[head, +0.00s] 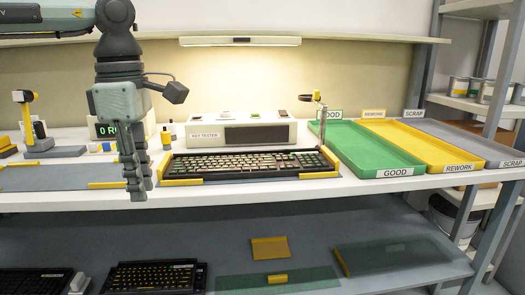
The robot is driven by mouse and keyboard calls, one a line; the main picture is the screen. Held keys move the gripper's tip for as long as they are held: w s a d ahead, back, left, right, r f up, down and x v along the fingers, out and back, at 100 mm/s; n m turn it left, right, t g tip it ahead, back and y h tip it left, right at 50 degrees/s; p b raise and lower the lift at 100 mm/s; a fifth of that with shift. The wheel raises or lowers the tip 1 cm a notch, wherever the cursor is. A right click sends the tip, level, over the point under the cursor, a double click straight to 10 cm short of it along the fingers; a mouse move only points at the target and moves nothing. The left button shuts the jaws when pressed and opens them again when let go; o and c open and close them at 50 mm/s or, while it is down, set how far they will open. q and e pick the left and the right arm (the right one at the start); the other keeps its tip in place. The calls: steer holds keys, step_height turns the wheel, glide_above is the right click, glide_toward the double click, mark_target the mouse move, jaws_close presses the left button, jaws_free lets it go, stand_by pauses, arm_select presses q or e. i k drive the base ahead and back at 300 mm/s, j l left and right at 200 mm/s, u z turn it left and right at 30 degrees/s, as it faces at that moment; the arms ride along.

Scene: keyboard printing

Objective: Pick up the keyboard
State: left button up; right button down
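A dark keyboard (247,163) with pale and greenish keys lies flat on the white bench, between yellow corner pieces, in front of the key tester (240,133). My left gripper (142,192) hangs pointing down at the left, in front of the bench edge and left of the keyboard. It looks apart from the keyboard. Its fingers overlap in this view, so their opening is unclear, and nothing shows in them. My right gripper is not in view. Two more dark keyboards lie on the lower shelf, one at the far left (35,281) and one beside it (155,277).
Green GOOD (352,128), yellow REWORK (422,148) and grey SCRAP trays lie at the right of the bench. A thin stand (323,125) rises behind the keyboard's right end. A grey mat (60,178) lies at left. A lamp (240,41) hangs above.

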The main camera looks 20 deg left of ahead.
mark_target(247, 165)
steer(key=i, duration=1.3)
